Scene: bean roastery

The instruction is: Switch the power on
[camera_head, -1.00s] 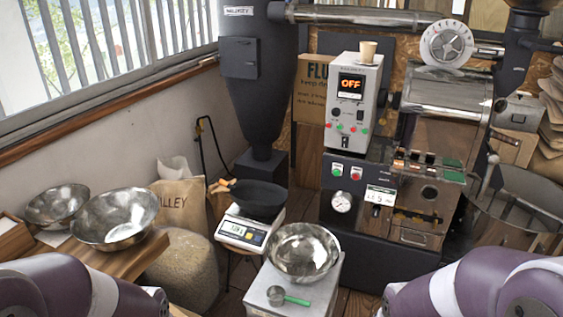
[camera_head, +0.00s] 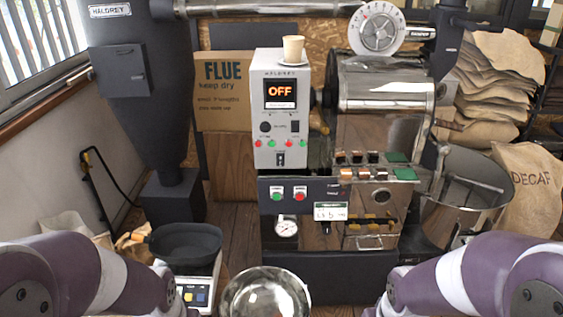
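The roaster's grey control box (camera_head: 262,155) stands upright in the middle of the head view. Its display (camera_head: 280,94) reads OFF in orange. Below the display are a black knob (camera_head: 265,127), a dark rocker switch (camera_head: 295,126), red and green round buttons or lamps, and a black switch (camera_head: 279,159) near the bottom. On the dark panel beneath are a green button (camera_head: 277,194) and a red button (camera_head: 299,193). Only purple and white links of my two arms show, at the lower left and lower right. Both grippers are out of view.
A black pan (camera_head: 186,246) sits on a scale (camera_head: 200,289), with a steel bowl (camera_head: 265,292) in front of the roaster. A cooling drum (camera_head: 462,200) and a DECAF sack (camera_head: 530,190) are at right.

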